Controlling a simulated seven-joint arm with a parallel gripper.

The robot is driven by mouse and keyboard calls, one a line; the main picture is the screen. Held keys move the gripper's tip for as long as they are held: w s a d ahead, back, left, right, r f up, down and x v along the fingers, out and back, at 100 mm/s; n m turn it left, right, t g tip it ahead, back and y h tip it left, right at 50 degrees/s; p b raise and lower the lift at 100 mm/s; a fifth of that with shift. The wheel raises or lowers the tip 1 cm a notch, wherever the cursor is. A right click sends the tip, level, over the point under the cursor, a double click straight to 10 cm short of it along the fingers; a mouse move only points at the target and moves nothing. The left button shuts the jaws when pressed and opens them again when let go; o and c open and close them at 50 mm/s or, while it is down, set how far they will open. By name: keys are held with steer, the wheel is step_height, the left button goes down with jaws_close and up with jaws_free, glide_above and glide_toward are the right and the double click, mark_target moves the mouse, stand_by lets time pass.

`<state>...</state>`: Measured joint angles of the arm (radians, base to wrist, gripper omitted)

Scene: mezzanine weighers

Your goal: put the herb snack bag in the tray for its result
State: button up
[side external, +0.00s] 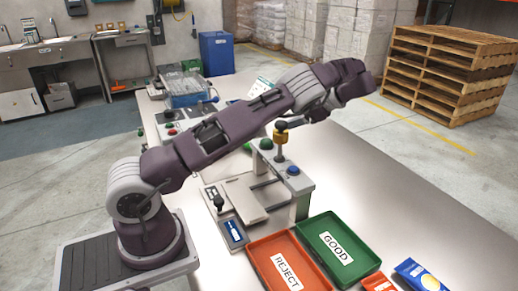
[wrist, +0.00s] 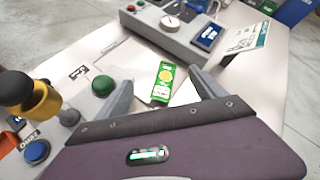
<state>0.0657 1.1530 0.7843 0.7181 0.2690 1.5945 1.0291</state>
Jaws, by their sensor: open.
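The herb snack bag (wrist: 163,82) is green and white with a yellow round mark. In the wrist view it lies on a pale surface, in the gap between my fingers. My gripper (wrist: 160,79) is open, one finger on each side of the bag; I cannot tell whether either touches it. In the side view the fingers are not clear, and I cannot make out the bag for sure. The orange REJECT tray (side external: 259,252) and the green GOOD tray (side external: 364,255) stand side by side at the front. Both look empty apart from their labels.
A grey station with a yellow, black-topped plunger (side external: 280,142) and a blue button (side external: 293,170) stands behind the trays. A round green button (wrist: 103,86) is left of the bag. A blue packet (side external: 420,275) and a red one (side external: 378,283) lie right of the trays.

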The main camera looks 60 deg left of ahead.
steer(key=s+a+r+n+t+h, duration=0.1)
steer(key=a+n+t+h, duration=0.2)
steer(key=n, duration=0.7)
steer(key=s+a+n+t+h, duration=0.1)
steer(key=a+n+h, duration=0.25)
steer(key=n, duration=0.65)
steer(key=s+a+r+n+t+h, duration=0.1)
steer(key=s+a+n+t+h, duration=0.3)
steer(key=n, duration=0.7)
steer(key=f, duration=0.6)
steer(key=w+f+g, duration=0.1)
steer(key=f, duration=0.5)
steer(key=w+f+g+y, duration=0.1)
steer(key=f, duration=0.5)
steer(key=shift+w+a+f+m, duration=0.2)
steer(key=shift+m, duration=0.2)
